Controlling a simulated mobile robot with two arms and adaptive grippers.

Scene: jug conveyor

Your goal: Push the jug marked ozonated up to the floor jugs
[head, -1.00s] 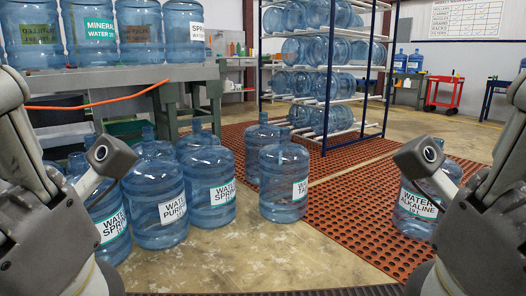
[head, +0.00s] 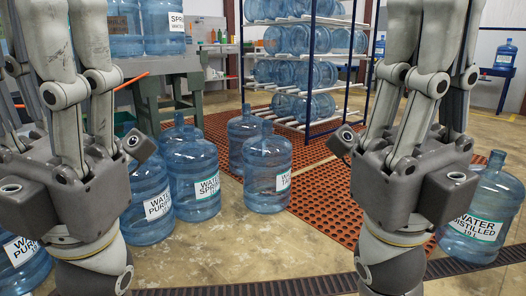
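No label reading ozonated shows in the head view. Several blue floor jugs stand upright: one marked purified (head: 147,180), one marked spring (head: 193,165), one marked tap (head: 267,160), and one behind with no readable label (head: 240,128). Another jug (head: 22,270) is partly hidden at the lower left, and a distilled jug (head: 492,200) stands at the right edge. My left gripper (head: 75,165) and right gripper (head: 410,165) are raised in front of the scene, pointing up. Their fingertips run out of the top edge, so their opening is hidden. I see nothing held.
A grey bench (head: 160,68) with jugs on it stands at the left. A blue rack (head: 313,70) of lying jugs stands behind a red perforated mat (head: 325,195). A dark floor strip (head: 305,284) crosses the front.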

